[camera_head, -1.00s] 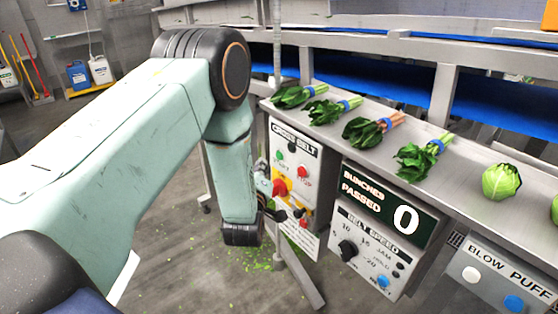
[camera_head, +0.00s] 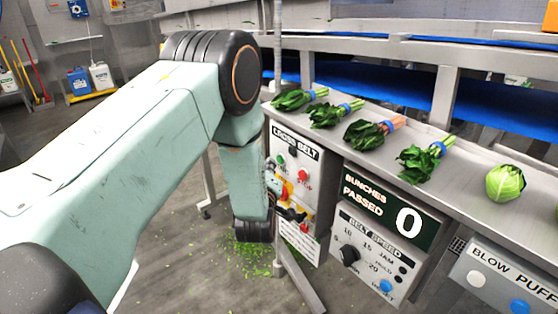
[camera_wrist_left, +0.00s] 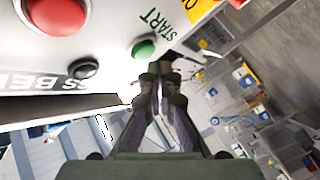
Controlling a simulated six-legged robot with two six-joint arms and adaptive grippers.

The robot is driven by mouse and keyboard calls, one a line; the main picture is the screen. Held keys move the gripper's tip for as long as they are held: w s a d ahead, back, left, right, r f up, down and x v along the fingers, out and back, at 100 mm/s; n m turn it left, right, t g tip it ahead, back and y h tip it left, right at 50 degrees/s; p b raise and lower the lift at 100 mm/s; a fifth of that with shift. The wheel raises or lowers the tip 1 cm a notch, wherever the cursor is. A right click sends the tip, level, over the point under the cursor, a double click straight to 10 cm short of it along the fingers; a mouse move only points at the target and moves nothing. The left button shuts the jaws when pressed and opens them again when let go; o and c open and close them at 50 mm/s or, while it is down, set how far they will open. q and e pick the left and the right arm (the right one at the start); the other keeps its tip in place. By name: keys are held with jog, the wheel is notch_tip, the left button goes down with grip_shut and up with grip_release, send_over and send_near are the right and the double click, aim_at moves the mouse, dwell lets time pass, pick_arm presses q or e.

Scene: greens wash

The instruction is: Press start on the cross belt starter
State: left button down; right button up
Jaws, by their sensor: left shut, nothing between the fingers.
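The cross belt starter is a pale panel (camera_head: 312,160) under the left end of the steel counter. It has a green START button (camera_head: 280,160), a red STOP button (camera_head: 303,175) and a red knob on yellow lower down. My left gripper (camera_wrist_left: 160,80) is shut and empty. In the left wrist view its tips are just beside the green START button (camera_wrist_left: 143,48), and I cannot tell whether they touch it. The red button (camera_wrist_left: 58,14) and a black round part (camera_wrist_left: 83,68) lie farther left.
Tied green bunches (camera_head: 372,132) and a cabbage (camera_head: 505,183) lie on the counter. To the right are a bunches-passed display (camera_head: 385,208) reading 0, a belt speed panel (camera_head: 362,262) and a blow puff panel (camera_head: 490,275). A steel leg and scattered green bits are below.

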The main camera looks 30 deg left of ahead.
pick_arm(q)
jog(key=shift+w, duration=0.2)
dwell(0.7)
jog(key=shift+w+d, duration=0.15)
jog(key=shift+w, duration=0.05)
jog(key=shift+w+d+b, duration=0.2)
jog(key=shift+w+b, duration=0.25)
dwell(0.9)
jog(key=shift+s, duration=0.1)
jog(key=shift+s+a+p, duration=0.3)
jog(key=shift+s+a, duration=0.05)
jog(key=shift+s, duration=0.35)
jog(key=shift+s, duration=0.1)
jog(key=shift+s+a+p, duration=0.3)
jog(key=shift+s+a, duration=0.05)
jog(key=shift+s, duration=0.4)
jog(key=shift+s+a+p, duration=0.3)
jog(key=shift+s, duration=0.4)
jog(key=shift+s+a+p, duration=0.3)
jog(key=shift+s+a, duration=0.05)
jog(key=shift+s, duration=0.4)
